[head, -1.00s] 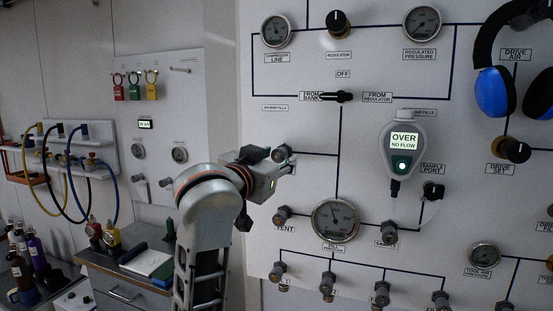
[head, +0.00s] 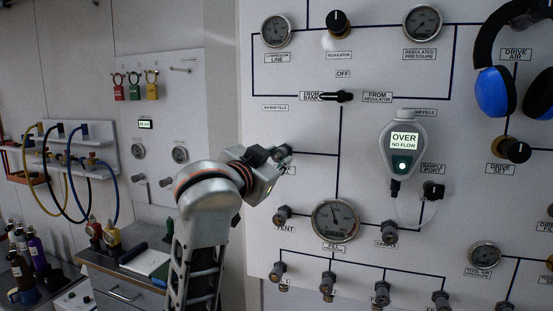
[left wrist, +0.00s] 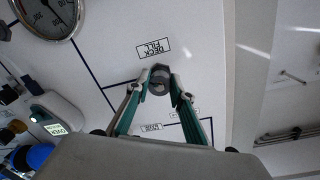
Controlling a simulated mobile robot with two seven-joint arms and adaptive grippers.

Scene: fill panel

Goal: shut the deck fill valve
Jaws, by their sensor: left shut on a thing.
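My right gripper is in neither view.
A handheld meter (head: 403,150) reading "OVER NO FLOW" hangs right of the gripper. A round gauge (head: 335,220) and the vent knob (head: 282,214) sit below. Blue ear defenders (head: 492,92) hang at the upper right. A drawer bench (head: 125,290) stands at the lower left.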

